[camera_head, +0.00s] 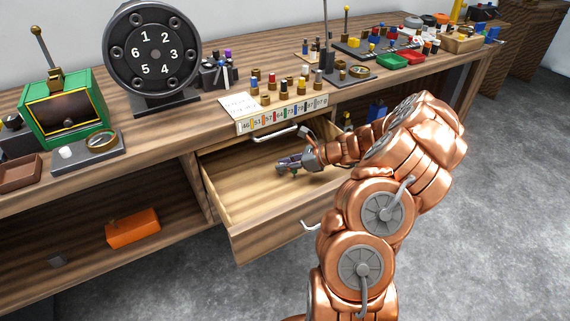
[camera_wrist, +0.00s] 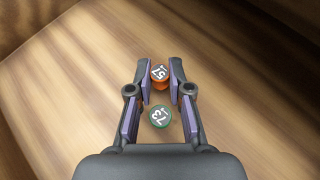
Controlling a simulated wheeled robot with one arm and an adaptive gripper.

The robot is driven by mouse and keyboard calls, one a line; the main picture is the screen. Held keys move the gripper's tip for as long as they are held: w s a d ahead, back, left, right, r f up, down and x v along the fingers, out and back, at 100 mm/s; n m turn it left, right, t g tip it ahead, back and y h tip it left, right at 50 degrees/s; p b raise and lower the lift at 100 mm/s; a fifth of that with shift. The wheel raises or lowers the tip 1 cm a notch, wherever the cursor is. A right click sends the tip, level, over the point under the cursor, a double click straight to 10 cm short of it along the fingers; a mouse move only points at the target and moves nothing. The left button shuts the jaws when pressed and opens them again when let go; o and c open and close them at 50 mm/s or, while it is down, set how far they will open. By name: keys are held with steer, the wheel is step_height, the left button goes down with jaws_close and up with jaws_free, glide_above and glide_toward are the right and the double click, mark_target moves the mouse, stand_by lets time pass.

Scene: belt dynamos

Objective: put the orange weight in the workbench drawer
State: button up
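The orange weight (camera_wrist: 159,73), with a white number on its top, is between the fingertips of my gripper (camera_wrist: 161,80) in the wrist view. A narrow gap shows between it and the finger pads, so the gripper looks open around it. A green weight (camera_wrist: 160,116) marked 73 lies between the fingers, nearer the palm. In the head view my gripper (camera_head: 285,164) is low inside the open workbench drawer (camera_head: 245,196). The orange weight cannot be made out there. Wood boards fill the wrist view behind both weights.
The workbench top (camera_head: 190,115) holds a numbered dial (camera_head: 155,54), a green box (camera_head: 65,106) and several small coloured weights behind a number strip (camera_head: 284,115). An orange box (camera_head: 132,228) lies on the lower shelf. The drawer's left part is clear.

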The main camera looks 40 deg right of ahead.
steer(key=o, duration=0.4)
steer(key=shift+o, duration=0.2)
steer(key=shift+r, duration=0.1)
steer(key=v, duration=1.2)
steer(key=a+r+n+g+y, duration=0.15)
steer(key=a+n, duration=0.25)
steer(key=a, duration=0.4)
steer(key=a+r+n+g, duration=0.3)
steer(key=a, duration=0.4)
steer(key=s+a+r+n+g+h, duration=0.1)
steer(key=s+a+n+g, duration=0.2)
steer(key=a, duration=0.4)
steer(key=s+a+r+n+g, duration=0.1)
steer(key=s+a+n, duration=0.3)
steer(key=a+n, duration=0.15)
steer(key=s+a+n+g+h, duration=0.3)
steer(key=s+a+n, duration=0.3)
steer(key=s, duration=0.4)
steer(key=s+d+n+h, duration=0.2)
steer(key=s+n+h, duration=0.3)
steer(key=s, duration=0.7)
steer(key=shift+f+n+g, duration=0.15)
steer(key=shift+n+g, duration=0.3)
steer(key=shift+n, duration=0.3)
steer(key=shift+d, duration=0.15)
